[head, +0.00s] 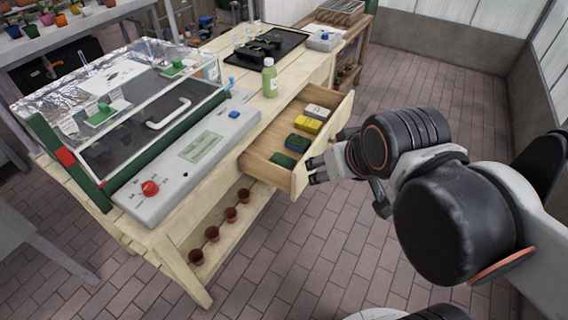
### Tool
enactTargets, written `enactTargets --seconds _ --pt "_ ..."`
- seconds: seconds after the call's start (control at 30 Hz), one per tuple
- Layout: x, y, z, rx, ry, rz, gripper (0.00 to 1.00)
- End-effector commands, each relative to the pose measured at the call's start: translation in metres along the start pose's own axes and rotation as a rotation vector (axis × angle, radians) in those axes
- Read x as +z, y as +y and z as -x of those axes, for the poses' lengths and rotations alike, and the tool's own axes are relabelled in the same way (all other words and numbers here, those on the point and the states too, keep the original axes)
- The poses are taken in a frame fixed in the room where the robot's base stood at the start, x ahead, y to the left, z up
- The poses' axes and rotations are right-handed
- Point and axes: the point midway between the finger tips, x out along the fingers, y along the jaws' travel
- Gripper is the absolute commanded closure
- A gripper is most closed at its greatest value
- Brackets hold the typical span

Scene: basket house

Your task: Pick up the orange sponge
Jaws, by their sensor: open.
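An open wooden drawer (262,172) pulls out from the bench and holds several small blocks that look like sponges. One is whitish (317,111), one is yellow (307,125), and a green one (297,143) and a dark green one (283,160) lie nearer the front left. None looks clearly orange from here; the yellow one is the closest in colour. My gripper (315,171) is open at the drawer's front panel, close to its near corner and the dark green block. Whether it touches the panel I cannot tell. My arm comes in from the right.
The wooden bench (247,128) carries a glass-covered box (130,110) with a control panel, a green bottle (269,78) and a black tray (262,48). Several small pots (212,234) stand on the lower shelf. The brick floor (330,250) in front is clear.

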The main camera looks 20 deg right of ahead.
Motion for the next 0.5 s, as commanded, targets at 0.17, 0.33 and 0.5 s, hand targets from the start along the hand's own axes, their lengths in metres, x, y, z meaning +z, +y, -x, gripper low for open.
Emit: enactTargets --seconds 0.17,0.33,0.5 --pt "0.0000 0.0000 0.0000 0.000 0.000 0.000 0.50" --pt "0.0000 0.0001 0.0000 0.000 0.000 0.000 0.48" --pt "-0.0074 0.0001 -0.0011 -0.003 -0.007 0.011 0.22"
